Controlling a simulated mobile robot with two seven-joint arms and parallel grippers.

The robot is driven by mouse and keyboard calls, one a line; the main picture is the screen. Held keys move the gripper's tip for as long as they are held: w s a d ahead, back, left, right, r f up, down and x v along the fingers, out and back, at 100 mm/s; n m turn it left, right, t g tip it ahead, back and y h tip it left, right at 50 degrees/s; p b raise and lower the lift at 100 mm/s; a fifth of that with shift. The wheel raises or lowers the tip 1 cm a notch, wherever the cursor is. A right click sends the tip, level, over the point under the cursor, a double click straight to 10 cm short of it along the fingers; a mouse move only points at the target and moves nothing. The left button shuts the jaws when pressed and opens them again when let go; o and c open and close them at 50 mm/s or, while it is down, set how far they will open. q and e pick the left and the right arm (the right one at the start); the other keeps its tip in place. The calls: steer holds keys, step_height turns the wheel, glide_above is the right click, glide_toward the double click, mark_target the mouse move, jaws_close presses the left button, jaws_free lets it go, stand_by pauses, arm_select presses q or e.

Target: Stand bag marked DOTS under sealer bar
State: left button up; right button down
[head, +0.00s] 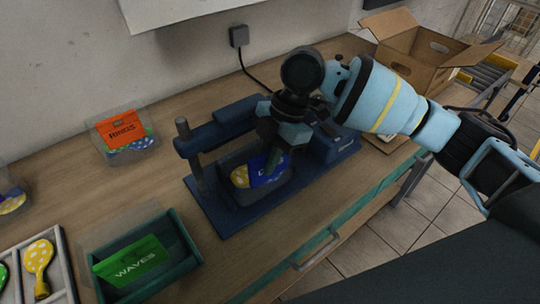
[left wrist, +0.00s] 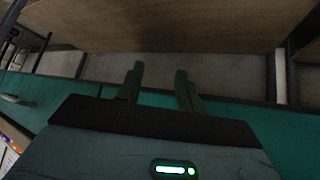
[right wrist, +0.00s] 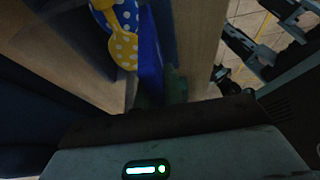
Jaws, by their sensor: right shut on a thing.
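A bag with a blue card (head: 262,170) and dotted yellow and blue balloons is at the dark blue sealer (head: 228,216), in its grey-blue trough (head: 249,194), with the sealer bar (head: 222,133) behind it. Most of the card's lettering is hidden by my gripper. My right gripper (head: 279,154) reaches down over the sealer and is shut on the card. The right wrist view shows the blue card (right wrist: 150,52) beside the fingers and the dotted balloons (right wrist: 122,35) at its left. My left gripper (left wrist: 159,84) shows only in the left wrist view, open and empty, near the teal table edge.
An orange RINGS bag (head: 125,130) stands at the back left. A green WAVES bag (head: 133,262) is in a green tray (head: 180,240) at the front. A compartment tray (head: 66,265) holds balloons at the left. An open cardboard box (head: 420,65) is at the back right.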

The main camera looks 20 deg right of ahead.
steer(key=c, duration=1.4)
jaws_free()
arm_select(q)
steer(key=shift+s, duration=0.1)
